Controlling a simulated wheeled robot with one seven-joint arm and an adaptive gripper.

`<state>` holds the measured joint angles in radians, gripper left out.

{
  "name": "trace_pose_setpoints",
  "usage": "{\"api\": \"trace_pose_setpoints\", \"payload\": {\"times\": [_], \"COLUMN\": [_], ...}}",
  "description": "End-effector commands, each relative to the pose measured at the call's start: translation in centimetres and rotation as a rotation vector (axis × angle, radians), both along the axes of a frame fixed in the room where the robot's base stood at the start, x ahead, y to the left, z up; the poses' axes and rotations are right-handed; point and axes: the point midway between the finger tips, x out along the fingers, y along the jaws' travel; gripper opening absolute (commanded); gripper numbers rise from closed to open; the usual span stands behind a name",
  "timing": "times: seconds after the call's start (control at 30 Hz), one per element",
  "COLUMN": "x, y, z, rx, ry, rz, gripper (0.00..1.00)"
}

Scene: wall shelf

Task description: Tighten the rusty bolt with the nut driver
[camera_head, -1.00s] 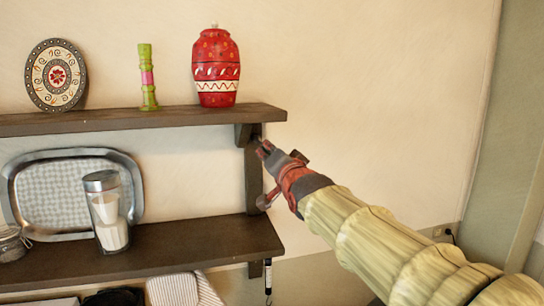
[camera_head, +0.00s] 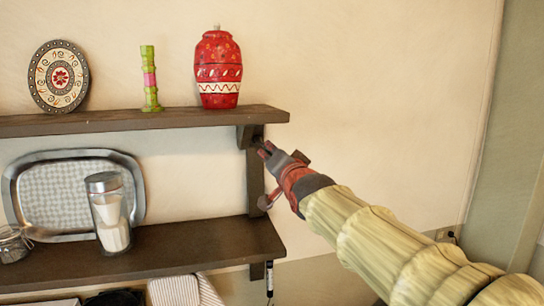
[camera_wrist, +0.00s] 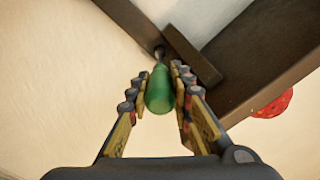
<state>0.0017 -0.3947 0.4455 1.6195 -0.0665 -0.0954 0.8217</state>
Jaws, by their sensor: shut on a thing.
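My gripper (camera_head: 268,150) is at the wooden bracket (camera_head: 255,178) under the right end of the upper shelf. In the wrist view my gripper (camera_wrist: 160,80) is shut around the green handle of the nut driver (camera_wrist: 160,95). The driver's far end points at the bracket, where a small dark round shape (camera_wrist: 159,51) shows beside the wood. This is probably the rusty bolt or the driver's socket over it; I cannot tell which, nor whether they touch. In the head view the gripper hides most of the driver.
The upper shelf (camera_head: 100,124) carries a decorated plate (camera_head: 58,76), a green candlestick (camera_head: 150,80) and a red jar (camera_head: 218,72). The lower shelf (camera_head: 195,243) holds a metal tray (camera_head: 20,200) and glass jars. A dark slim item (camera_head: 269,278) hangs below it. The wall at right is clear.

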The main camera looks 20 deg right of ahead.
Motion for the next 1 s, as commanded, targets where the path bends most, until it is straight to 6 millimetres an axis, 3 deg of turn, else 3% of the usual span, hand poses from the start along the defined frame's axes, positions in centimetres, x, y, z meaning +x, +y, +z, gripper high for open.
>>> {"api": "trace_pose_setpoints", "payload": {"times": [1.0], "x": [0.65], "y": [0.00], "z": [0.00], "rx": [0.000], "ry": [-0.001], "rz": [0.000], "gripper": [0.00]}}
